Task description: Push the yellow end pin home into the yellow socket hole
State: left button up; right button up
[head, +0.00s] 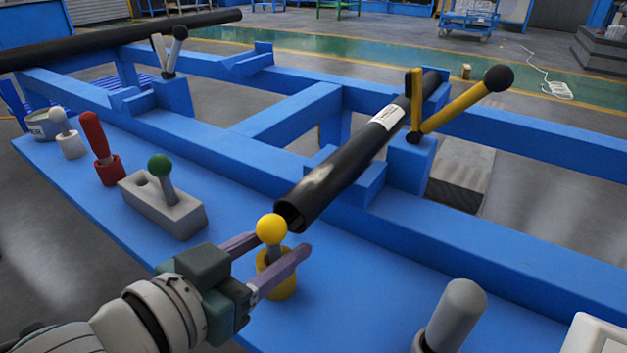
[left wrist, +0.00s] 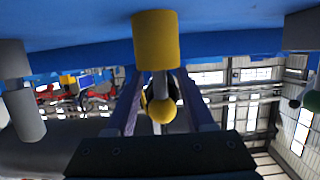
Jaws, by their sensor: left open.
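The yellow end pin (head: 271,228) has a round yellow head and stands upright in the yellow socket (head: 278,288) on the blue bench. My left gripper (head: 280,243) is open, with its purple fingers on either side of the pin just under its head. In the left wrist view, which is upside down, the pin's yellow head (left wrist: 162,110) sits between the fingers (left wrist: 162,78). A pale length of shank shows between the head and the yellow socket (left wrist: 155,40). Whether either finger touches the pin I cannot tell. My right gripper is not in view.
A green-headed pin (head: 160,167), a red-handled pin (head: 95,133) and a grey cylinder (head: 457,312) stand along the bench.

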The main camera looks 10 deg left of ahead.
pick_arm(q)
jog(key=p+v, duration=0.3)
jog(key=v, duration=0.6)
jog(key=shift+s+r+p, duration=0.2)
jog(key=shift+s+p, duration=0.15)
jog(key=shift+p, duration=0.05)
jog(key=shift+a, duration=0.15)
jog(key=s+a+r+n+g+y+p, duration=0.1)
jog(key=s+r+g+y+p, duration=0.2)
jog(key=r+p, duration=0.95)
jog(key=s+a+r+g+p, duration=0.1)
jog(key=s+r+g+p, duration=0.3)
jog(key=r+p, duration=0.85)
jog(key=s+a+r+n+g+y+p, duration=0.1)
jog(key=s+a+r+g+y+p, duration=0.2)
jog(key=r+p, duration=1)
notch_tip(320, 180, up, 36)
jog(key=s+d+h+p, duration=0.1)
jog(key=p, duration=3.4)
jog(key=shift+s+d+r, duration=0.15)
jog(key=shift+s, duration=0.15)
